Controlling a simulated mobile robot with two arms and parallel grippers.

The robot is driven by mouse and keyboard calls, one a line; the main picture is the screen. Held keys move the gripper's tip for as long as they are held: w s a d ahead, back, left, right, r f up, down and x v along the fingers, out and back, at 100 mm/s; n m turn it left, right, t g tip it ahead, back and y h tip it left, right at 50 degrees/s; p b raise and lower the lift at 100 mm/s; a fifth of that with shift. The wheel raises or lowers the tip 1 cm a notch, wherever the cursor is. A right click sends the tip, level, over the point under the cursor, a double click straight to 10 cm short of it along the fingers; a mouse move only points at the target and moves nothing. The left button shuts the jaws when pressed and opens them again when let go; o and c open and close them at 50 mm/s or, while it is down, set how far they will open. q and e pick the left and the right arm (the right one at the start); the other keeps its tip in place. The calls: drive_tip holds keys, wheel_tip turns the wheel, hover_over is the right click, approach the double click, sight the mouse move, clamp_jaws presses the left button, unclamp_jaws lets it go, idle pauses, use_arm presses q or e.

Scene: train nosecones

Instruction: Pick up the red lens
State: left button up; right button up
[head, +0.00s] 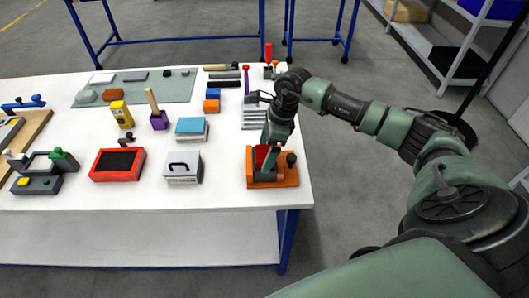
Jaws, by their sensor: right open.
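A red piece that looks like the red lens (261,155) stands in a dark block on an orange base (285,180) near the table's right front corner. My right gripper (270,158) points down directly over this base, with its fingers close to the red piece. The gripper is open. The gripper hides part of the red piece, and I cannot tell whether the fingers touch it. My left gripper is not in view.
A dark knob (291,159) rises from the orange base beside my gripper. A grey box with a handle (183,167) and a red tray (117,164) stand to the left. Grey strips (254,119) lie behind. The front edge of the white table (225,198) is clear.

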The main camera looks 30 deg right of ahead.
drive_tip(key=shift+f, duration=0.25)
drive_tip(key=c, duration=1.5)
drive_tip(key=shift+r, duration=0.1)
drive_tip(key=shift+c, duration=0.5)
drive_tip(key=shift+w, duration=0.1)
